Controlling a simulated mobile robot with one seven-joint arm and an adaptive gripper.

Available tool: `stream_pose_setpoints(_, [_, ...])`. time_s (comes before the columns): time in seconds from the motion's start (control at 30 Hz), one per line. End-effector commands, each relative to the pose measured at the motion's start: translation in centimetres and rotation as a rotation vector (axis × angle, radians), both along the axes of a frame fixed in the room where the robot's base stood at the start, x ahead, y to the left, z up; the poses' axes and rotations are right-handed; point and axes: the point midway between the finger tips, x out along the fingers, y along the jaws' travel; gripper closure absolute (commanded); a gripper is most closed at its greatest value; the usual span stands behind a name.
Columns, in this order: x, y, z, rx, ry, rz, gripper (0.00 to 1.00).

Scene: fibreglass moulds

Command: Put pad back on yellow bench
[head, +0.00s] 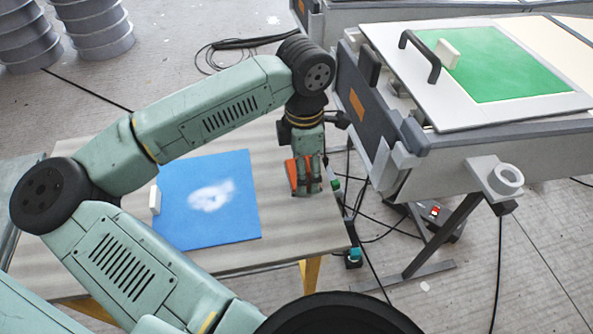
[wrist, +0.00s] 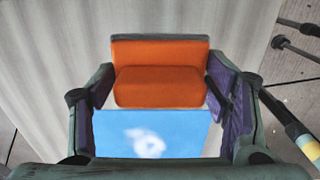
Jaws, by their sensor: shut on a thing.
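My gripper (head: 308,186) points down over the right part of the bench and is shut on an orange pad (head: 292,174). In the wrist view, the orange pad (wrist: 160,80) sits between the two fingers of my gripper (wrist: 160,100). The bench (head: 290,225) has a pale grey striped top and yellow legs (head: 311,271). The pad is low over the bench top or on it; I cannot tell if they touch.
A blue sheet (head: 235,215) with a white patch lies on the bench, left of my gripper, with a small cream block (head: 155,199) at its left edge. A grey mould stand (head: 440,160) with a green panel (head: 500,65) stands right. Cables (head: 375,225) run between.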

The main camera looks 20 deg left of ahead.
Motion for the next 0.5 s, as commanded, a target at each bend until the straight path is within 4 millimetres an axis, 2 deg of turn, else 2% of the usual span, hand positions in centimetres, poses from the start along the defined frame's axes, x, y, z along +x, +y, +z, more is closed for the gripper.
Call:
stream_pose_setpoints(0.33, [0.0, 0.0, -4.0, -0.003, 0.001, 0.001, 0.53])
stream_pose_setpoints(0.5, [0.0, 0.0, -4.9, 0.001, -0.001, 0.001, 0.53])
